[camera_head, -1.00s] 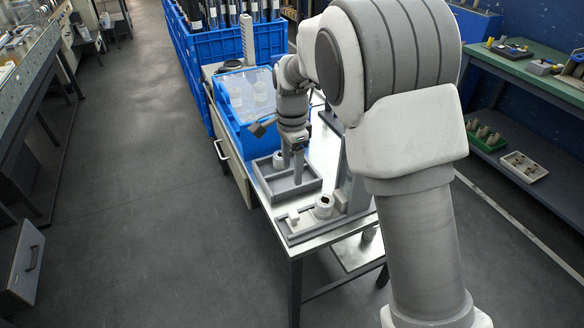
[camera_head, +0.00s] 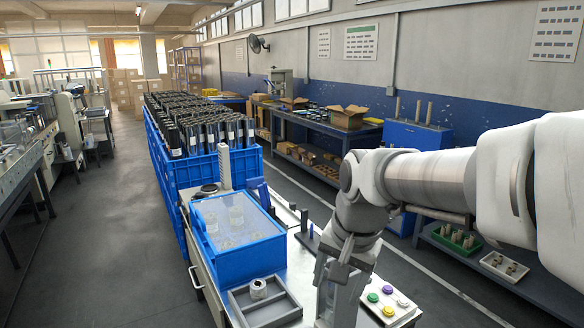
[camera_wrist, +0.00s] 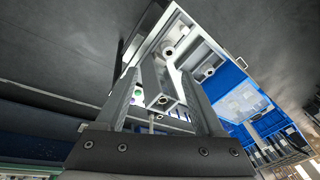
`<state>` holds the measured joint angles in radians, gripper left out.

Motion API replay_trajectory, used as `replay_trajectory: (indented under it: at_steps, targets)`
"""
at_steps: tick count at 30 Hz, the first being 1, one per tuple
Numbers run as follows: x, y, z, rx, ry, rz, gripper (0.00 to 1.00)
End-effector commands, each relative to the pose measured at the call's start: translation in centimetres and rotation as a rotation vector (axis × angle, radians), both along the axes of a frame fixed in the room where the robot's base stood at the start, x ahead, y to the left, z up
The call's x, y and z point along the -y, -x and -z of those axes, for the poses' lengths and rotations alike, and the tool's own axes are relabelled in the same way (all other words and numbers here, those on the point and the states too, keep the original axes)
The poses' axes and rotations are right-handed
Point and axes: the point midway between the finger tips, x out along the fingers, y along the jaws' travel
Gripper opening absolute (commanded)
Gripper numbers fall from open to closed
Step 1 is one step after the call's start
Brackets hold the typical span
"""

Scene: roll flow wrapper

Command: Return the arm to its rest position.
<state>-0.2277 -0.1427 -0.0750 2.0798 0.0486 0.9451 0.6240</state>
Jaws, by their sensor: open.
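My arm (camera_head: 430,178) reaches in from the right in the head view, raised and bent, with its wrist hanging over the worktable. My gripper (camera_head: 332,275) hangs at the end of the wrist, above the right part of the table. In the wrist view my gripper (camera_wrist: 158,74) has its two fingers spread apart, with nothing held between them. The fingers look clear of the table, though the exact height is hard to tell.
A grey tray (camera_head: 240,300) holding a white round part (camera_head: 258,288) stands left of the gripper. A lidded blue bin (camera_head: 262,258) is behind it. A panel with coloured buttons (camera_head: 408,302) lies at right. Blue crates (camera_head: 205,172) stand farther back. The left floor is clear.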

Motion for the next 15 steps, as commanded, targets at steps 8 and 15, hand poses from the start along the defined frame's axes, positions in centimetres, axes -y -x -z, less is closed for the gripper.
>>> replay_trajectory:
  at_steps: [8,15]
  targets:
    - [3.9,7.3,-2.9,0.145,0.099,-0.222,0.70]
    - [5.9,12.1,-2.9,0.233,0.213,-0.378,0.70]
